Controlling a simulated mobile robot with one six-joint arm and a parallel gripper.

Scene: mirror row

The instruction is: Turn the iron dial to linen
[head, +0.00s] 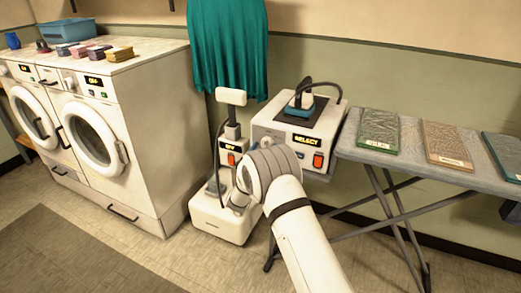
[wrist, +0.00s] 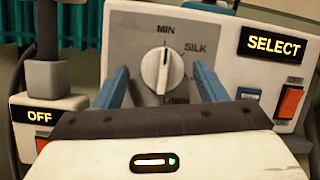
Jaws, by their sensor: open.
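The iron dial (wrist: 163,72) is a round white knob on the grey front panel of the iron station (head: 268,118). Its raised grip stands upright, with a mark at the top toward MIN. SILK is printed at upper right and LINEN below, partly hidden by my gripper. My gripper (wrist: 160,68) is open, with one blue finger on each side of the dial; I cannot tell whether either touches it. A lit display (wrist: 273,43) on the station reads SELECT.
A red switch (wrist: 291,102) sits right of the dial. The iron (head: 306,106) rests on top of the station. A white steamer unit (head: 222,222) with an OFF display (wrist: 40,115) stands at left. An ironing board (head: 408,164) bearing folded cloths stands at right; washers (head: 150,130) stand at left.

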